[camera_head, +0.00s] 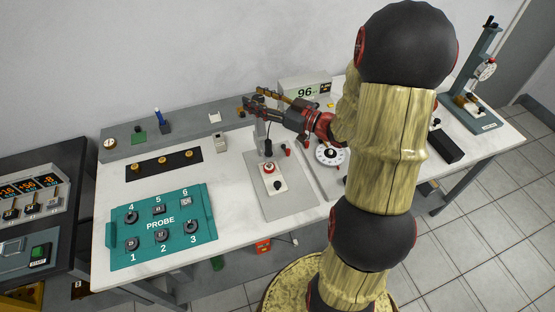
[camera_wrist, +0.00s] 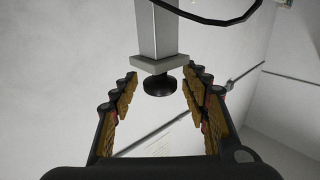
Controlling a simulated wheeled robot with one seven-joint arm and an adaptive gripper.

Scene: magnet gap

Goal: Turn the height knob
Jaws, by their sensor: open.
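My gripper (camera_head: 252,100) reaches over the back of the white table, at the upper part of a stand with a grey base plate (camera_head: 300,200). In the wrist view my gripper (camera_wrist: 162,90) is open, with a jointed finger on each side. A round black knob (camera_wrist: 158,83) shows between the fingertips, apart from both fingers. It sits on a grey block (camera_wrist: 158,63) at the end of a square metal post (camera_wrist: 160,28). How far the knob lies from the fingertips is hard to tell. In the head view my gripper hides the knob.
A teal PROBE board (camera_head: 160,250) with several black parts lies at the front left. A dial (camera_head: 331,154) and a display reading 96 (camera_head: 304,91) are near my arm. A gauge stand (camera_head: 485,70) is at the far right.

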